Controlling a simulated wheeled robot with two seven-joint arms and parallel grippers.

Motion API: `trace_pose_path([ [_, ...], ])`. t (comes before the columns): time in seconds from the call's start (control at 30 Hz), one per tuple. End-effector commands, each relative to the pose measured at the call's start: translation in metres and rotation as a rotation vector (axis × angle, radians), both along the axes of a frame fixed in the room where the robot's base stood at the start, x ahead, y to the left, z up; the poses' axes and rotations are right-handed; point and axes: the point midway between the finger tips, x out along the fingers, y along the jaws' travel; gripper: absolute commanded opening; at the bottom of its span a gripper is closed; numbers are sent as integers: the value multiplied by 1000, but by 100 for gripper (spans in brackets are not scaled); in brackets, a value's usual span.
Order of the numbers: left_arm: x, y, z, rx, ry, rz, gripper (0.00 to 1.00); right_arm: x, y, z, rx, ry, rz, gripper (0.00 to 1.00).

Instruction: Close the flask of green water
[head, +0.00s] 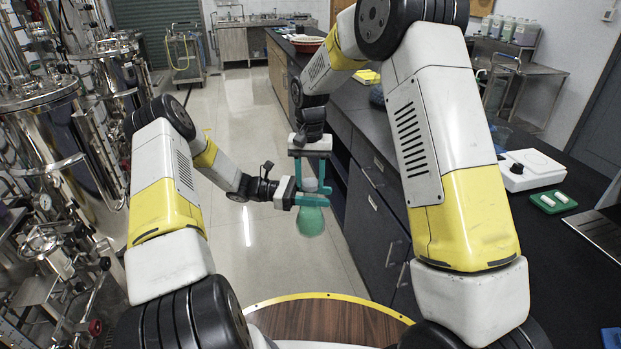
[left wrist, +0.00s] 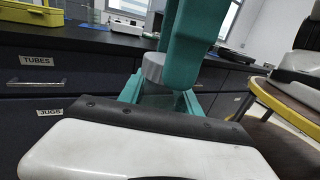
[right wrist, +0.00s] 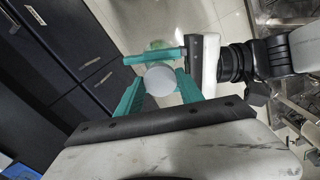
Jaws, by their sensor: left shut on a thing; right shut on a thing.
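The flask of green water (head: 311,222) hangs upright over the floor. My left gripper (head: 310,201) is shut on its neck from the side. The clear glass neck (left wrist: 158,98) shows between its teal fingers in the left wrist view. My right gripper (head: 312,172) points down from above and is shut on a pale grey stopper (head: 310,185). In the left wrist view the stopper (left wrist: 153,68) is directly above the neck; I cannot tell whether it touches or sits in it. In the right wrist view its round white top (right wrist: 160,80) covers the flask mouth.
A dark bench (head: 352,139) with drawers runs along the right of the grippers. A white device (head: 530,169) and a green tray (head: 553,202) stand on it. Steel vessels (head: 50,110) line the left. The floor (head: 235,110) between is clear.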

Motion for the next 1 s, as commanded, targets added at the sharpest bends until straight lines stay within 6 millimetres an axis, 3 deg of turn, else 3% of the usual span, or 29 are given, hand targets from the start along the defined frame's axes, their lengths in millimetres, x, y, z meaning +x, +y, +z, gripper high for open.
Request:
trace_pose_path([
  [0.8, 0, 0, 1, -1, -1, -1, 0, 4, 3, -1, -20, -5, -2136, 7],
  [1.0, 0, 0, 1, -1, -1, -1, 0, 4, 2, -1, -23, -2, -2516, 7],
])
